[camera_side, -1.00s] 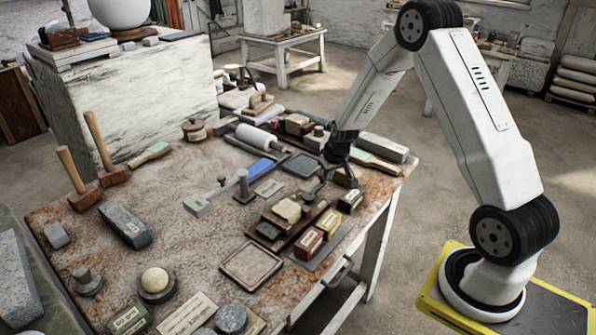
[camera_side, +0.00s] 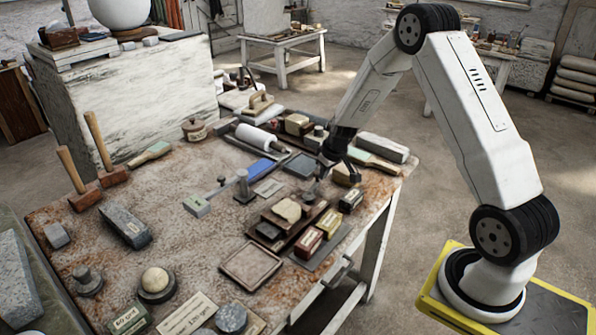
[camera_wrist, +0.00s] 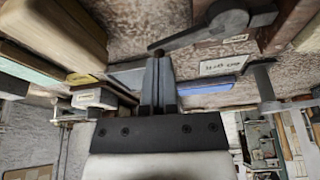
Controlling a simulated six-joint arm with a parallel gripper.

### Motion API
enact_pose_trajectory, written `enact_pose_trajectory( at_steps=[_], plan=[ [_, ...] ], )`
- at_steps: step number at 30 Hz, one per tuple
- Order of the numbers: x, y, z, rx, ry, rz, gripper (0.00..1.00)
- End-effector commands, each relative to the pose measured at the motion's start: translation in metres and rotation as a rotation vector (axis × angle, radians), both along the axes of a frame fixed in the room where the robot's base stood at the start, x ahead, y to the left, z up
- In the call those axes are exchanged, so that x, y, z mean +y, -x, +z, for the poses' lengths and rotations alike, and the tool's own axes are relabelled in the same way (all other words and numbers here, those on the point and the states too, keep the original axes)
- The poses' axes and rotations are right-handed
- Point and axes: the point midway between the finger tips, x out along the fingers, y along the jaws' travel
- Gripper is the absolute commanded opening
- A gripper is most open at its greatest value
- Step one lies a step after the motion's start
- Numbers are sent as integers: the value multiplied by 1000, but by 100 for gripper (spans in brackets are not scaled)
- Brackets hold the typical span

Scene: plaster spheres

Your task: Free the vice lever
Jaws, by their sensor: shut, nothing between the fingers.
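My gripper (camera_wrist: 160,62) is shut and empty, its narrow dark fingers pressed together. In the side view my gripper (camera_side: 321,175) is low over the right part of the rusty bench. A dark metal lever (camera_wrist: 218,28) with a rounded tip shows just beyond the fingertips in the wrist view; it looks like the vice lever. In the side view the lever (camera_side: 312,193) is small and partly hidden by my gripper.
A wooden block (camera_side: 345,175) stands close right of my gripper. Small labelled boxes (camera_side: 308,242) and a wooden tray (camera_side: 252,264) lie nearer the front. A grey post (camera_side: 243,184) stands to the left. The bench's middle left is fairly clear.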

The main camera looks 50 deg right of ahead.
Motion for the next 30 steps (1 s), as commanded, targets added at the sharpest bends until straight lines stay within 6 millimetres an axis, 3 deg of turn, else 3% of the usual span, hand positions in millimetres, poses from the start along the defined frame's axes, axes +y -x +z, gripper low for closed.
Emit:
enact_pose_trajectory(
  at_steps=[14,30],
  plan=[
    [0,-19,0,-1,1,273,0],
    [13,-47,0,-1,0,743,0]
  ],
)
